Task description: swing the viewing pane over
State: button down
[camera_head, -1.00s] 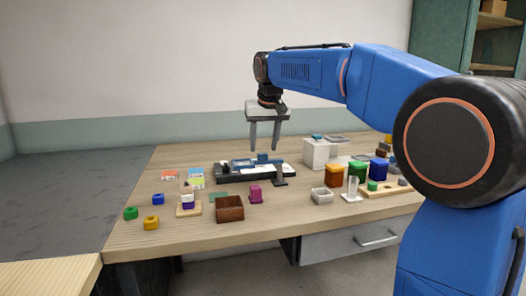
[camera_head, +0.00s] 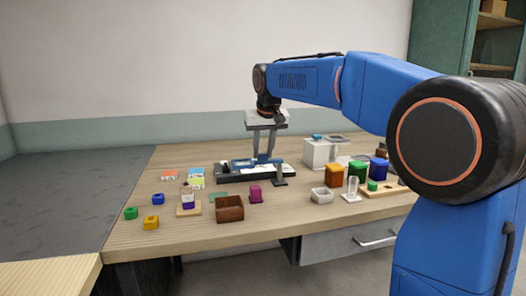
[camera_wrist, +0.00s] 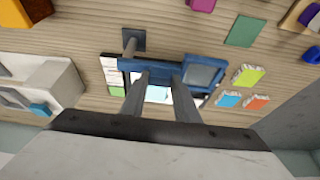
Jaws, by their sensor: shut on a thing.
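The viewing pane looks like a blue-framed grey panel (camera_wrist: 204,72) on a low dark-based device (camera_head: 232,178) on the table. It is hard to make out in the head view. My gripper (camera_head: 263,158) is down at the top of the device. In the wrist view my gripper (camera_wrist: 163,77) has its fingertips close together on the blue part beside the grey panel, shut on it. The fingertips hide the exact grip point. A bright white and pale blue area shows between and behind the fingers.
A dark post on a square foot (camera_head: 279,174) stands close to the device's right end. A brown box (camera_head: 230,210) and a magenta block (camera_head: 255,193) are in front. A white box (camera_head: 318,153) stands to the right. Coloured cards (camera_head: 195,178) lie to the left.

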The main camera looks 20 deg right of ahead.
jog(key=shift+w, duration=0.1)
jog(key=m, duration=0.1)
jog(key=w+m+h, duration=0.1)
jog(key=shift+w+m, duration=0.25)
jog(key=shift+m, duration=0.15)
jog(key=shift+w+d+m+g+h, duration=0.45)
jog(key=shift+w+m, duration=0.2)
jog(key=shift+m, duration=0.85)
jog(key=shift+w+d+m+g+h, duration=0.2)
jog(key=shift+w+d+m+h, duration=0.35)
jog(key=shift+m, duration=0.95)
jog(key=shift+w+d+m+g+h, duration=0.3)
jog(key=shift+w+m+h, duration=0.35)
jog(key=shift+m, duration=0.85)
jog(key=shift+w, duration=0.15)
jog(key=c, duration=1.4)
grip_release()
jog(key=shift+o, duration=0.2)
